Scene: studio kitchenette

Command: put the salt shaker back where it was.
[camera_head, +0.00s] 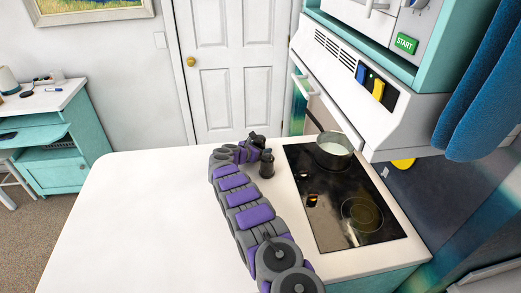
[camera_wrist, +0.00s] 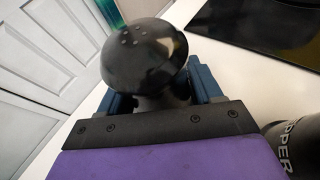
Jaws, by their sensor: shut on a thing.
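The salt shaker (camera_wrist: 143,55), with a glossy black domed top with small holes, sits between the blue fingers of my gripper (camera_wrist: 162,104) in the wrist view. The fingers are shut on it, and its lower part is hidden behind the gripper. In the head view my gripper (camera_head: 254,143) is at the far end of the white counter, near the door. I cannot tell whether the shaker's base touches the counter. A dark pepper shaker (camera_head: 267,164) stands upright on the counter beside my gripper. Its lettered side (camera_wrist: 293,145) shows at the lower right of the wrist view.
A black cooktop (camera_head: 335,200) lies to the right, with a pot (camera_head: 334,150) at its far edge. The white counter (camera_head: 140,220) is clear to the left of my arm. A white door (camera_head: 235,70) stands beyond the counter.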

